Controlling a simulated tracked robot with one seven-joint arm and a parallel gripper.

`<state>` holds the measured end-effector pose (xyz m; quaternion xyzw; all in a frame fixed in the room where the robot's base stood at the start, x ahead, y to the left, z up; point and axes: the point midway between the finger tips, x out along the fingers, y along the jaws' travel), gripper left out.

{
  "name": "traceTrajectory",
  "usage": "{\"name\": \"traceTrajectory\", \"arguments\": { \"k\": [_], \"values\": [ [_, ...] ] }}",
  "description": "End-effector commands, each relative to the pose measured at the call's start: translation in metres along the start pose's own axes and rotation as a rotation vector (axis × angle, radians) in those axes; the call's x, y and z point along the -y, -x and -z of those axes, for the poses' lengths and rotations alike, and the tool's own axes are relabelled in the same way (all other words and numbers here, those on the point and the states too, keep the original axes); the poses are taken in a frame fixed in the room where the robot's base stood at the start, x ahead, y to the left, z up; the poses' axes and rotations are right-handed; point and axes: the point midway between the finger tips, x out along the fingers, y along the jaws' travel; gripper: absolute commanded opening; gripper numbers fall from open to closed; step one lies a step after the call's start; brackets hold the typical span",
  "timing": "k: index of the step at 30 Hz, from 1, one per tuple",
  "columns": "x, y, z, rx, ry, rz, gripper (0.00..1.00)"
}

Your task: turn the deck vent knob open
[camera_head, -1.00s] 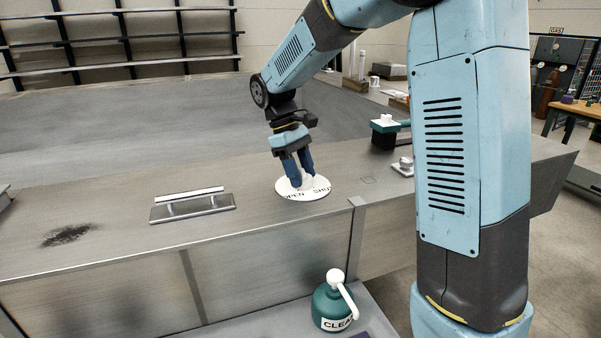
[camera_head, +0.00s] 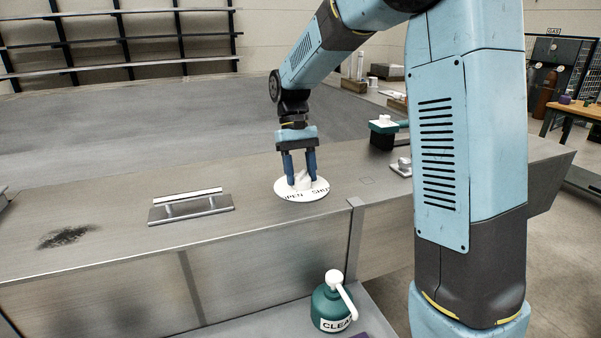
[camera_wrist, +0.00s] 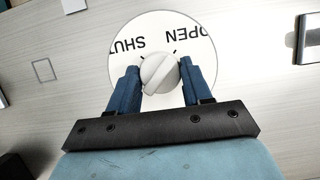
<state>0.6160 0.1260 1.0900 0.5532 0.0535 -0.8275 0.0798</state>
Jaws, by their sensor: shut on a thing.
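The deck vent knob (camera_wrist: 160,73) is white and round with a raised ridge. It sits on a white round plate (camera_head: 303,194) on the grey deck. In the wrist view the plate reads SHUT at left and OPEN at right, each with a black tick. The ridge slants from lower left to upper right, its upper end towards the OPEN side. My gripper (camera_wrist: 160,68) is shut on the knob, one blue finger on each side. In the head view my gripper (camera_head: 299,177) points down at it, and the fingers hide part of the knob.
A metal handle bar (camera_head: 191,207) lies left of the plate, near a dark smudge (camera_head: 67,237). At right are a teal-topped block (camera_head: 384,131) and a small metal fitting (camera_head: 402,167). A teal pump bottle (camera_head: 331,307) stands below the deck's front edge.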

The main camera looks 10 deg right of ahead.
Motion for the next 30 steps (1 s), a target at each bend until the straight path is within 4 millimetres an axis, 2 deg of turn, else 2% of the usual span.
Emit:
{"name": "traceTrajectory", "arguments": {
  "k": [13, 14, 15, 21, 30],
  "values": [
    [0.0004, -0.0002, 0.0003, -0.001, -0.007, 0.004, 0.19],
    [0.0004, -0.0002, 0.0002, 0.0, -0.007, 0.004, 0.52],
    [0.0004, -0.0002, 0.0002, 0.0, -0.007, 0.004, 0.56],
    [0.0001, -0.0003, 0.0, 0.0, -0.007, 0.003, 0.73],
    [0.0, 0.0036, 0.0002, 0.0, -0.007, 0.003, 0.73]
  ]
}}
